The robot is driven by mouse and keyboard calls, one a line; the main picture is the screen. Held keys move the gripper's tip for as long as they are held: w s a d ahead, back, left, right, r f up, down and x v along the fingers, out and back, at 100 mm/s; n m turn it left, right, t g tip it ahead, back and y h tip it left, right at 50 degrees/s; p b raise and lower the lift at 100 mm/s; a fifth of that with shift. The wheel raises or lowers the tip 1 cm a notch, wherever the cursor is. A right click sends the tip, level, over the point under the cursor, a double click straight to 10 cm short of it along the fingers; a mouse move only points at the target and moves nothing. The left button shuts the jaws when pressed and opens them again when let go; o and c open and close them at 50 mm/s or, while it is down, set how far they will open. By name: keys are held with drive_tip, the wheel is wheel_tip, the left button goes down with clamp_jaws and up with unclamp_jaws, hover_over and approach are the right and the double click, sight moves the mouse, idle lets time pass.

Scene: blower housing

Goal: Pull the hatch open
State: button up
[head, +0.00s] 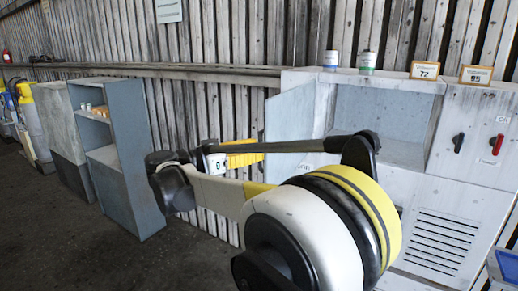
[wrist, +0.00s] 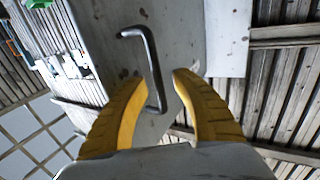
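The hatch (head: 289,122) is a pale grey panel at the left of the housing (head: 455,148). It stands swung out from the open compartment (head: 385,112). In the wrist view a dark bent bar handle (wrist: 154,65) crosses the grey hatch face (wrist: 183,28). My gripper (wrist: 160,78) has its yellow fingers spread on both sides of the handle. A gap shows between the handle and each fingertip. In the head view my gripper (head: 258,150) is near the hatch's left edge. My arm hides the hatch's lower part, and the handle is not clear there.
A blue-grey shelf unit (head: 128,185) stands on the floor to the left. Two small cans (head: 367,61) and number signs (head: 424,70) stand on top of the housing. Black and red switches (head: 496,144) are at right. Open floor shows at lower left.

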drive_tip(key=shift+w+d, duration=0.15)
drive_tip(key=shift+d, duration=0.1)
drive_tip(key=v, duration=1.2)
drive_tip(key=shift+a, duration=0.1)
